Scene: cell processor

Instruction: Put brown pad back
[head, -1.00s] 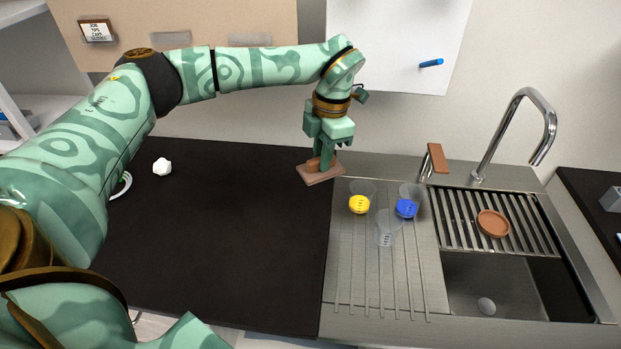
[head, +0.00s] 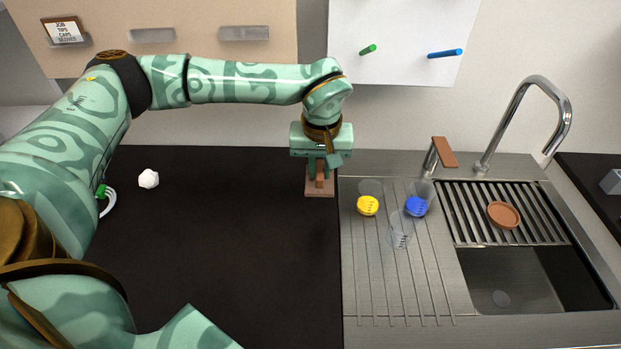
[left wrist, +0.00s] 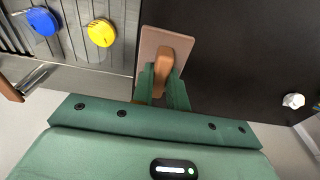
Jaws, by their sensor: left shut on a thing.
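The brown pad (head: 320,193) is a flat pinkish-brown plate with a raised brown grip block on top. It is at the right edge of the dark counter, beside the steel drainboard. My left gripper (head: 320,172) points down over it and is shut on its grip block. The left wrist view shows the pad's plate (left wrist: 152,40) and the block between the green fingers (left wrist: 163,84). I cannot tell whether the plate touches the counter. My right gripper is not in view.
A white lump (head: 149,178) lies on the dark counter (head: 220,250), otherwise mostly clear. Cups with yellow (head: 368,206) and blue (head: 416,206) contents stand on the drainboard (head: 400,290) right of the pad. The faucet (head: 520,110) stands behind the sink. A white board (head: 400,30) hangs behind.

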